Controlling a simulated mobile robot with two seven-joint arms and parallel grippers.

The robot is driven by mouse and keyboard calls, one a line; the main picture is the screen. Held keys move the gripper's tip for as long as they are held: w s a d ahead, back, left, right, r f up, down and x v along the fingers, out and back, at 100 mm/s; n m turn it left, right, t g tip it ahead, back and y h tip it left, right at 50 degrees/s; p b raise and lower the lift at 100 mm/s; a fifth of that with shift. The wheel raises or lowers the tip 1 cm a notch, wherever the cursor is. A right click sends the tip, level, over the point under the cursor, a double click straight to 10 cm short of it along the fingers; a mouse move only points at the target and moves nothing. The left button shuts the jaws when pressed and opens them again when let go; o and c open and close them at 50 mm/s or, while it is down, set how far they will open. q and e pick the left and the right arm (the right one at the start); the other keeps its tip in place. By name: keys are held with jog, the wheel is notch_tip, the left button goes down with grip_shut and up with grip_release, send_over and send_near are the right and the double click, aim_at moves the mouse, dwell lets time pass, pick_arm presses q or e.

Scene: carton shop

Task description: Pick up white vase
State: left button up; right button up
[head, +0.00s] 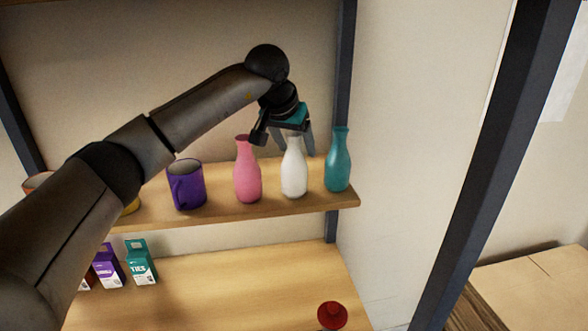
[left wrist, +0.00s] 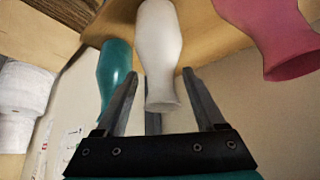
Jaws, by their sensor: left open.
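The white vase (head: 294,172) stands upright on the upper wooden shelf, between a pink vase (head: 247,175) and a teal vase (head: 338,165). My left gripper (head: 285,138) is open just above and around the top of the white vase in the head view, and hides part of its mouth. In the left wrist view the white vase (left wrist: 158,50) appears upside down, its mouth between the spread fingers (left wrist: 155,105). I cannot tell whether a finger touches it. The teal vase (left wrist: 114,72) is close beside one finger. My right gripper is not in view.
A purple mug (head: 186,185) stands left of the pink vase, with more mugs partly behind my arm. The shelf edge (head: 240,215) runs below. Small cartons (head: 141,262) and a red object (head: 332,315) are on the lower surface. A dark post (head: 345,60) rises behind the teal vase.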

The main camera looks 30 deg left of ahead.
pick_arm(q)
jog(key=shift+x, duration=1)
grip_shut()
jog(key=shift+w+r, duration=0.1)
jog(key=shift+r, duration=0.05)
dwell(0.5)
